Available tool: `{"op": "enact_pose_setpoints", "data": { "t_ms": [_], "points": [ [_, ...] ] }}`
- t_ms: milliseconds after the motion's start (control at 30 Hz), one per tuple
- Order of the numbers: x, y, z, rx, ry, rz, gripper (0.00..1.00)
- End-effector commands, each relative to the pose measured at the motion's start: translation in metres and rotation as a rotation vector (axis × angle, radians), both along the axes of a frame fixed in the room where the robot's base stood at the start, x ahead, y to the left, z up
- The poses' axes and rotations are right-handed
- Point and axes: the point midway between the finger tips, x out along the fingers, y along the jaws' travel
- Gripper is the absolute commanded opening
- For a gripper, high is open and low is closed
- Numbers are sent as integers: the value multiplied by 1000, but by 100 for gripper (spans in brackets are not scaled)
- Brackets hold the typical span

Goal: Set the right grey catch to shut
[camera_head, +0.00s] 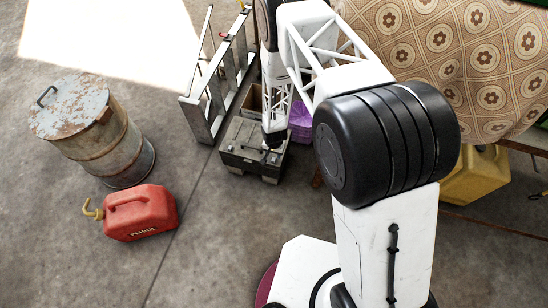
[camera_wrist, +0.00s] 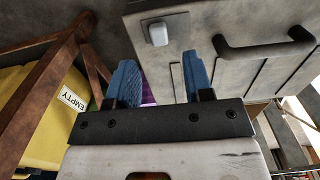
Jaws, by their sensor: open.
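A grey case (camera_head: 250,150) stands on the floor at the centre of the head view. In the wrist view the case (camera_wrist: 230,85) fills the upper right, with a dark carry handle (camera_wrist: 265,50). One small light-grey catch (camera_wrist: 157,34) shows beside the handle, on the side towards the yellow container; I cannot tell whether it is open or shut. My gripper (camera_wrist: 160,75) is open and empty, its blue fingers apart; the catch appears just beyond the tips, between them. In the head view my arm's end covers part of the case, and the catch cannot be made out there.
A metal ladder-like frame (camera_head: 215,85) stands behind and left of the case. A purple object (camera_head: 300,120) is close on its right. A yellow container (camera_head: 476,175) sits under the cloth-covered table (camera_head: 450,50). A red petrol can (camera_head: 142,212) and a rusty drum (camera_head: 105,140) stand left, with bare floor between.

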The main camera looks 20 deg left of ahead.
Motion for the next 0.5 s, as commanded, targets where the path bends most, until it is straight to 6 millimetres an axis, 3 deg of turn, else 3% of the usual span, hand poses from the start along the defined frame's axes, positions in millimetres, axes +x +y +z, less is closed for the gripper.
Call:
{"op": "enact_pose_setpoints", "data": {
  "t_ms": [500],
  "points": [
    [0, 0, -43, 0, 0, 0, 47]
  ]
}}
